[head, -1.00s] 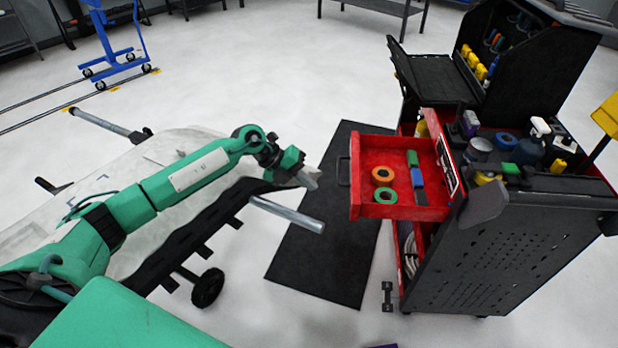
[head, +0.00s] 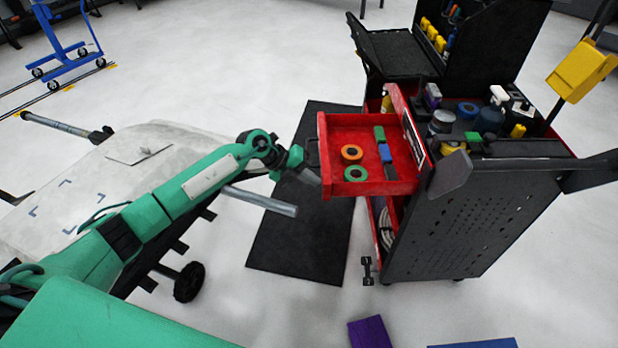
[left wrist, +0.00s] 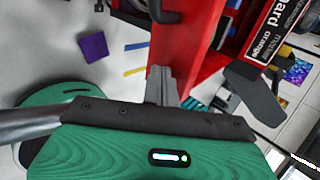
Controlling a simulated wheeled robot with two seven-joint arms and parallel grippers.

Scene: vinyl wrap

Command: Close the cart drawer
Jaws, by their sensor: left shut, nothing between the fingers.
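The cart (head: 470,220) is black and red and stands right of centre in the head view. Its red drawer (head: 350,191) is pulled out toward the left, with a dark handle (head: 312,152) on its front. My left gripper (head: 311,176) is shut and empty, just in front of the drawer front, near its lower corner below the handle. In the left wrist view the closed fingers (left wrist: 161,76) overlap the edge of the red drawer front (left wrist: 195,45), and the handle (left wrist: 166,14) is at the top. I cannot tell whether they touch. My right gripper is not in view.
The drawer holds an orange tape roll (head: 351,153), a green tape roll (head: 355,174) and small green and blue items. Bottles and tools crowd the cart top. A grey bar (head: 262,201) juts out below my left forearm. A black mat (head: 300,230) lies under the drawer.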

